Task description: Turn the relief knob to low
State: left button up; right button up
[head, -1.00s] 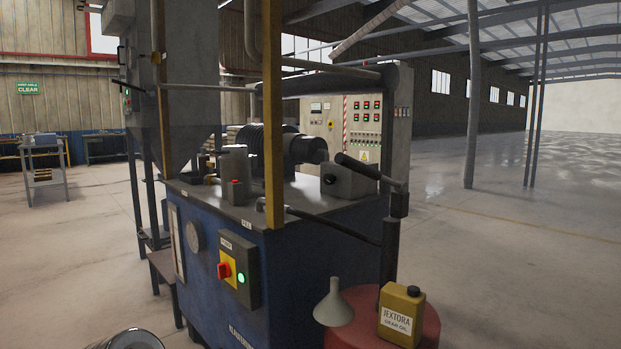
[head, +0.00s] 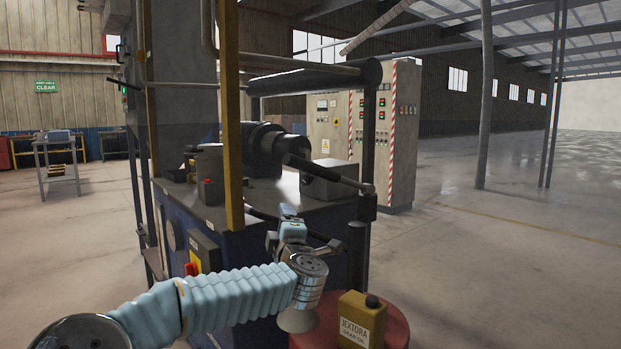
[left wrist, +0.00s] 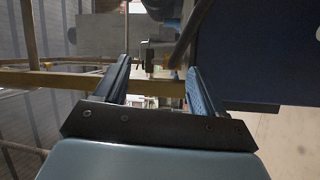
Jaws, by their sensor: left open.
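The relief knob cannot be identified for certain. A grey block (head: 330,183) with a small dark round knob (head: 306,180) on its face stands on the machine's top, behind the black lever. A smaller block with a red button (head: 207,183) is to its left. My left gripper (head: 290,214) is in front of the machine's top, below and in front of the grey block. In the left wrist view my left gripper (left wrist: 158,82) is open, and no object is held between its fingers. A small metallic fitting (left wrist: 153,53) shows beyond the fingertips. My right gripper is not in view.
A yellow post (head: 232,115) stands upright just left of my left gripper. The black lever (head: 325,174) slants over the machine's front right. A yellow oil can (head: 361,320) stands on a red drum (head: 398,330). Open floor lies to the right.

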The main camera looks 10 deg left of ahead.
aim_at(305, 180)
jog(key=i, duration=1.1)
